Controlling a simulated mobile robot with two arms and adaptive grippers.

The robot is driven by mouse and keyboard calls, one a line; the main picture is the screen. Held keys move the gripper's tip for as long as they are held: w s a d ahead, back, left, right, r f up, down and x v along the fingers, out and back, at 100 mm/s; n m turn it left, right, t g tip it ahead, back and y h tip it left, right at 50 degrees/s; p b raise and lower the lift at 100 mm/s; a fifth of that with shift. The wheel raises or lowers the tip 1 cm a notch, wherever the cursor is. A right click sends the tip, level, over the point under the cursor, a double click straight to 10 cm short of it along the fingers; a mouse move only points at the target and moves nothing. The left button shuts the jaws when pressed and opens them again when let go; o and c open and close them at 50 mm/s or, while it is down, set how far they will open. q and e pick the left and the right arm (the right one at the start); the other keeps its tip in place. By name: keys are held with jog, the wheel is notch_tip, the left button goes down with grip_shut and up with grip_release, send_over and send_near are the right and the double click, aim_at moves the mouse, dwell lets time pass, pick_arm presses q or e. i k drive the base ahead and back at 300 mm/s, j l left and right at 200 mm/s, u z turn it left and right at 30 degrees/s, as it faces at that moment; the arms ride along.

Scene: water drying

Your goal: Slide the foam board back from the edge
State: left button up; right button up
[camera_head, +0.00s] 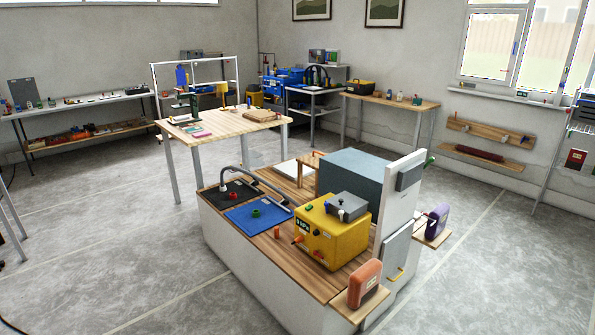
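No gripper of mine shows in the head view. I cannot tell for sure which thing is the foam board. A flat white board (290,169) lies toward the far side of the wooden-topped island counter (262,250), behind the curved grey tap (252,177). The large grey-blue box hides part of the area beside it.
A yellow machine (322,245) and a grey-blue box (350,172) crowd the counter's right half. A tall white panel (401,195) rises at its right end. A wooden table (228,127) stands behind. Open concrete floor (110,230) lies to the left.

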aim_at(289, 169)
jog(key=i+l+z, duration=0.7)
jog(key=i+z, duration=0.4)
jog(key=i, duration=0.15)
jog(key=i+z, duration=0.35)
jog(key=i, duration=1.8)
jog(key=i+u, duration=0.15)
jog(key=i, duration=0.65)
jog(key=i+l+u, duration=0.2)
jog(key=i, duration=0.65)
jog(key=i+j+u, duration=0.15)
jog(key=i+u, duration=0.3)
jog(key=i+l+u, duration=0.15)
jog(key=i+u, duration=0.3)
jog(key=i, duration=0.2)
jog(key=i+l+u, duration=0.25)
jog(key=i+u, duration=0.25)
jog(key=i+j+u, duration=0.2)
jog(key=i+u, duration=0.3)
jog(key=i+l+u, duration=0.1)
jog(key=i+u, duration=0.4)
jog(key=i, duration=0.15)
jog(key=i+l+u, duration=0.25)
jog(key=i+u, duration=0.25)
jog(key=i, duration=0.05)
